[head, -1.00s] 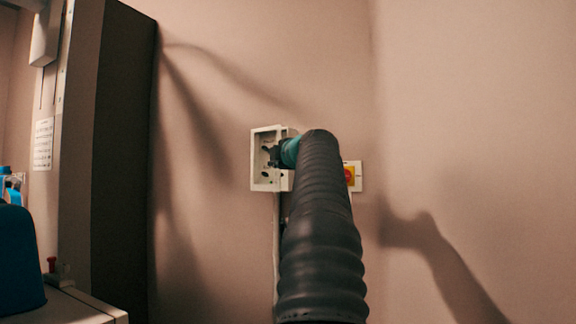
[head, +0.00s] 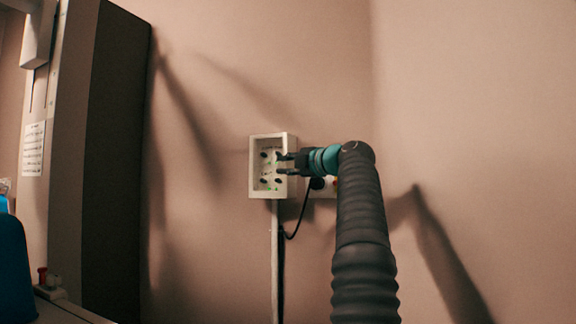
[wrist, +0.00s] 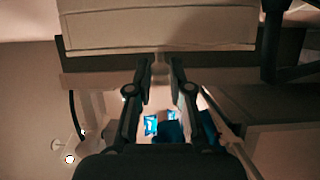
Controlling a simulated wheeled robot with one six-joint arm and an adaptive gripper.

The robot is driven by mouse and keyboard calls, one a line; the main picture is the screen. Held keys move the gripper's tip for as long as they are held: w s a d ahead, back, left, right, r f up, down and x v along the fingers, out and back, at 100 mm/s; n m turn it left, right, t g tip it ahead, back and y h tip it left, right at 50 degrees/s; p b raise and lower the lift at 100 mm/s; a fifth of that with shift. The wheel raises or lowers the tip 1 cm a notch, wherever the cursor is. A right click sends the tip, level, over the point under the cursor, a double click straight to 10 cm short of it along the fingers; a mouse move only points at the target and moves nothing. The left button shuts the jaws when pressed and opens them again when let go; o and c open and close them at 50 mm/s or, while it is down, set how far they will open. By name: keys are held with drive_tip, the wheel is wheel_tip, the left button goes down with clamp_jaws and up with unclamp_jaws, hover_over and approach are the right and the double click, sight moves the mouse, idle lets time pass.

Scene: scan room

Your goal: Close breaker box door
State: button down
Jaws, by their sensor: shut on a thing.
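The breaker box (head: 253,167) is a small white box on the wall in the middle of the head view. Its front is open, with black switches and small green marks showing inside. A separate door panel cannot be told apart. My gripper (head: 284,164), with a teal wrist, reaches in from the right, its dark fingers at the box's right edge. In the wrist view a broad white panel of the box (wrist: 160,28) fills the top, and my gripper (wrist: 160,66) has its fingertips at the panel's lower edge, shut on a thin pale edge there. Details of the contact are dim.
A switch plate (head: 326,187) right of the box is mostly hidden behind my arm. A pale conduit (head: 274,260) and a black cable (head: 296,222) run below the box. A tall dark cabinet (head: 117,160) stands at left, with blue items by it. The right wall is bare.

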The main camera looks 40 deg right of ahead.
drive_tip(key=shift+d+f, duration=0.1)
drive_tip(key=c, duration=1.1)
unclamp_jaws()
drive_tip(key=shift+s, duration=0.1)
drive_tip(key=shift+s, duration=0.15)
drive_tip(key=shift+s, duration=0.5)
drive_tip(key=s, duration=1)
drive_tip(key=shift+s+d, duration=0.35)
drive_tip(key=shift+d, duration=0.05)
